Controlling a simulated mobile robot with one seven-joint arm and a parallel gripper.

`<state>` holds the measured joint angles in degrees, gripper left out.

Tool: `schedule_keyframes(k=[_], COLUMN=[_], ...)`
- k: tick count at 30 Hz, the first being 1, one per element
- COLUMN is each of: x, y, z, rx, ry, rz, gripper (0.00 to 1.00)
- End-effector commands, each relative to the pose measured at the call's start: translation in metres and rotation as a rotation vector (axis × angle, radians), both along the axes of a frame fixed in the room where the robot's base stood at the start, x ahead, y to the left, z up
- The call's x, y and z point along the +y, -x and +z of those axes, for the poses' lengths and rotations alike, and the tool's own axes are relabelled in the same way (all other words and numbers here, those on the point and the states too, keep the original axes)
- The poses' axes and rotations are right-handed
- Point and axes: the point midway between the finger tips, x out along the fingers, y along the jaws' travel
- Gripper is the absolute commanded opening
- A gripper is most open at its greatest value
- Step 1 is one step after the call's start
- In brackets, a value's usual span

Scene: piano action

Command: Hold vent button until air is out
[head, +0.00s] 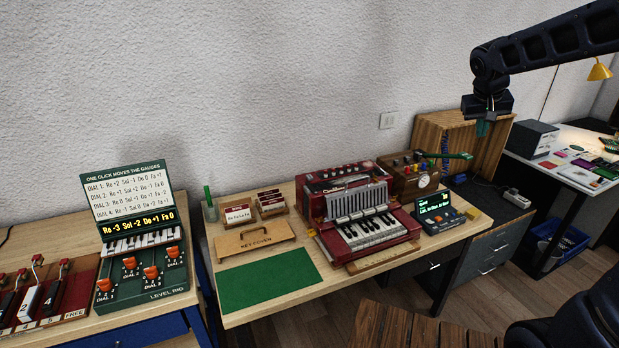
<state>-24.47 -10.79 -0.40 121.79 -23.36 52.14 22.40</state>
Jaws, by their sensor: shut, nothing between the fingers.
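A dark red accordion (342,180) with a row of white and black keys sits on the wooden bench. A brown box with knobs and a round gauge (423,181) stands behind it to the right. I cannot pick out which control is the vent button at this size. A small dark console (448,222) with a lit screen stands right of the accordion; its text is too small to read. My gripper (482,129) hangs at the upper right, shut and empty, above and right of the gauge box and apart from the accordion.
A key cover (254,239) and a green mat (268,279) lie left of the accordion. The level rig (145,285) is on the left bench. An open wooden box (462,140) stands behind my gripper.

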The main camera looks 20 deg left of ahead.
Motion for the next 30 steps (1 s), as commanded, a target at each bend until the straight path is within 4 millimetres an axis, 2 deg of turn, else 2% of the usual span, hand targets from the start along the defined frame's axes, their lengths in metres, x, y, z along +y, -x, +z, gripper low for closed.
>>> schedule_keyframes(k=[1,6,15,24,30], x=[0.014,0.055,0.139,0.235,0.303], y=[-0.01,-0.039,-0.081,-0.108,-0.116], z=[-0.002,-0.009,-0.028,-0.058,-0.082], rx=[-0.002,-0.021,-0.065,-0.12,-0.161], ry=[0.011,0.044,0.092,0.133,0.154], rz=[0.015,0.051,0.119,0.195,0.25], gripper=[0.0,0.0,0.0,0.0,0.0])
